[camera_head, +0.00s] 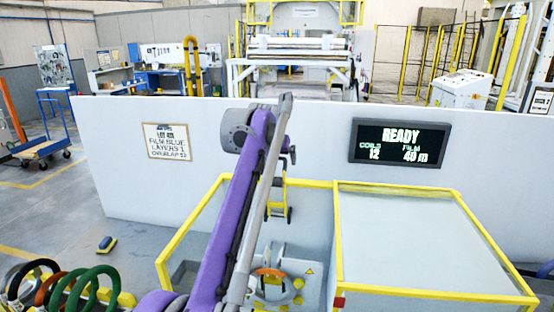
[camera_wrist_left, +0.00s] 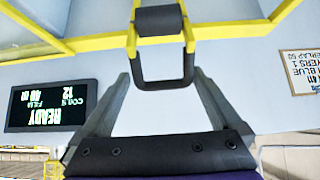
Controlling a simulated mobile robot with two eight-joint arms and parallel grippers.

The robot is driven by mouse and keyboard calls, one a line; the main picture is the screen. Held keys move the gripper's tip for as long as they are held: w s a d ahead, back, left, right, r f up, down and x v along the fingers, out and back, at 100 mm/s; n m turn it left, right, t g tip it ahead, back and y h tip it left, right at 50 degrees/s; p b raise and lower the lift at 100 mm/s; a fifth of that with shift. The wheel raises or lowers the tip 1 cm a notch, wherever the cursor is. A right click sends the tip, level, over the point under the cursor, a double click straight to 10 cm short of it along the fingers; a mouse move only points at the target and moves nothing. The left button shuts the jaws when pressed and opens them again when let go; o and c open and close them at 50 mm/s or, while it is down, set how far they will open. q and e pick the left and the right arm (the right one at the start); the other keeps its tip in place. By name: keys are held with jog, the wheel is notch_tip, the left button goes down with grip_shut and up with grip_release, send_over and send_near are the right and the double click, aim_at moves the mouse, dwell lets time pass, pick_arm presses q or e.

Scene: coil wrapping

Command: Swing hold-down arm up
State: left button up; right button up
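The hold-down arm shows in the left wrist view as a yellow bracket with a black roller (camera_wrist_left: 158,20) and a black U-shaped handle (camera_wrist_left: 166,84) hanging from it. My left gripper (camera_wrist_left: 160,78) is open, with one finger on each side of the handle. I see a gap at both sides and no clear grip. In the head view the yellow and black hold-down arm (camera_head: 278,202) shows just right of my purple left arm, above the wrapping machine (camera_head: 312,278). My left arm covers part of the machine, and its fingertips cannot be made out there. My right gripper is out of view.
Yellow frame bars (camera_head: 336,235) surround the machine, with a pale cabinet top (camera_head: 410,240) to its right. A white partition (camera_head: 125,190) stands behind, bearing a READY display (camera_head: 399,142) and a notice (camera_head: 168,141). Several coloured coils (camera_head: 92,288) stand at the lower left.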

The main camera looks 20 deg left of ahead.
pick_arm(q)
jog(key=shift+a, duration=0.1)
jog(key=v, duration=1.1)
jog(key=shift+f, duration=0.2)
